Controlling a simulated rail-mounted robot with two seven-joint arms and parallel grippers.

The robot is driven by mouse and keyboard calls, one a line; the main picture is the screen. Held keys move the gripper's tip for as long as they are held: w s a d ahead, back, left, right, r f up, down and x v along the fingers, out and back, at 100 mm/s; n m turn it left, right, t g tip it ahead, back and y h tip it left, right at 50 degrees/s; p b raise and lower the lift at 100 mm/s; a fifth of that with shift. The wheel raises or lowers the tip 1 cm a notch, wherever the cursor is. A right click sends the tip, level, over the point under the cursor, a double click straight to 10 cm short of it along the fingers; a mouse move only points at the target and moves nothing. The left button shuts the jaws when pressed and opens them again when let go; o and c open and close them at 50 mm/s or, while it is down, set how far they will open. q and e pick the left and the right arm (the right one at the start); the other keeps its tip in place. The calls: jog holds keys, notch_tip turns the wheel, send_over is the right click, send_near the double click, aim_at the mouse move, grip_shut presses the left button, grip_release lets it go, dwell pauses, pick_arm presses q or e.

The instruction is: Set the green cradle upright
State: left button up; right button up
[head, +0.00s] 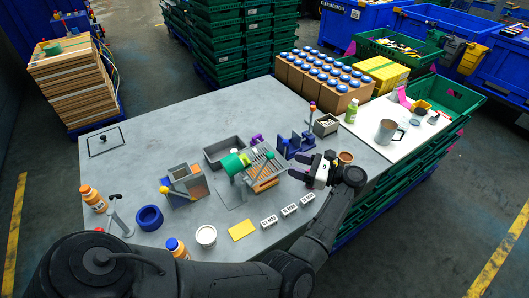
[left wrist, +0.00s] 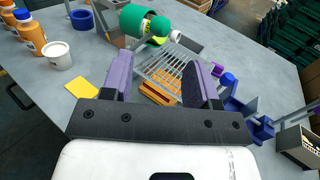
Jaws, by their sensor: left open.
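The green cradle (head: 234,163) is a hollow green cylinder lying tipped on its side near the wire rack, left of my left gripper. In the left wrist view the green cradle (left wrist: 146,21) shows at the top, with its round open end turned aside. Whether it rests on the rack or beside it, I cannot tell. My left gripper (head: 300,166) is open, right of the rack and apart from the cradle. In the left wrist view its purple fingers (left wrist: 160,80) stand wide apart with nothing held between them. My right gripper is not in view.
The wire rack (head: 266,172) with orange pieces below stands close to my fingers. A blue fixture (head: 296,146) and small brown pot (head: 346,157) are nearby.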

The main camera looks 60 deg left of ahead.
aim_at(268, 155)
pick_arm(q)
jog(key=p+x, duration=0.3)
jog(key=x, duration=0.7)
jog(key=shift+r, duration=0.1)
jog(key=shift+s+a+p, duration=0.35)
jog(key=shift+s+a, duration=0.05)
jog(key=shift+a, duration=0.2)
grip_shut()
